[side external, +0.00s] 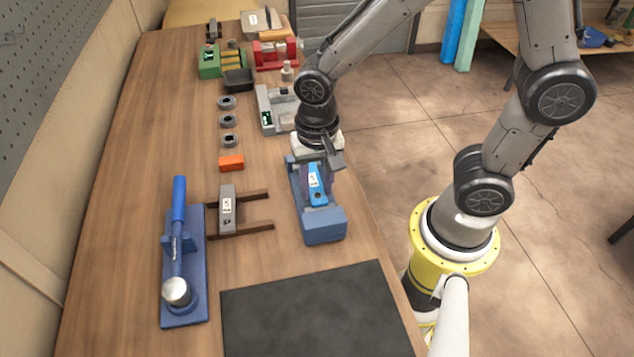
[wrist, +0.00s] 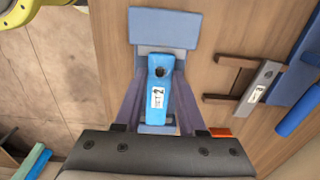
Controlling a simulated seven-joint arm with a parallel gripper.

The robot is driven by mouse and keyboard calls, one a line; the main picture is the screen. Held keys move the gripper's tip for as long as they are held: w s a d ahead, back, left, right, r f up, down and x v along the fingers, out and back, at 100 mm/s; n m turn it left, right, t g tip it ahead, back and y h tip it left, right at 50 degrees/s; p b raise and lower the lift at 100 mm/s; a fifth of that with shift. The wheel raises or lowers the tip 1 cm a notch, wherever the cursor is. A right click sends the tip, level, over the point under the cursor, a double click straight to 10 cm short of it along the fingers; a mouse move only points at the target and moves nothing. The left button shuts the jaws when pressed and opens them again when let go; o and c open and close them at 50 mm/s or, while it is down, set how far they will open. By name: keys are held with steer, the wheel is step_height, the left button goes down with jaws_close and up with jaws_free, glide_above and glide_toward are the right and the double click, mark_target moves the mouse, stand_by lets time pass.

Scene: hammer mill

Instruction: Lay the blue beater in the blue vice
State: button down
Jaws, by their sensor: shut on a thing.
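The blue beater (side external: 316,188) is a bright blue bar with a white label and a dark hole near one end. It also shows in the wrist view (wrist: 160,85), lined up lengthwise with the vice. The blue vice (side external: 322,227) stands near the table's right edge; in the wrist view its end block (wrist: 164,28) is just beyond the beater's holed end. My gripper (wrist: 160,72) is shut on the beater, one dark finger on each side. The beater is over the vice bed, and I cannot tell whether it touches it. My wrist hides its far end.
A grey beater (side external: 227,208) lies across a brown rack left of the vice. A blue lever press (side external: 183,265) stands farther left. An orange block (side external: 231,163), several grey rings (side external: 228,121) and a grey vice (side external: 268,105) are behind. A black mat (side external: 310,310) lies in front, empty.

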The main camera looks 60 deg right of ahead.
steer(key=shift+f, duration=0.1)
steer(key=shift+c, duration=2.1)
jaws_free()
step_height(320, 180, up, 14)
steer(key=shift+f, duration=0.1)
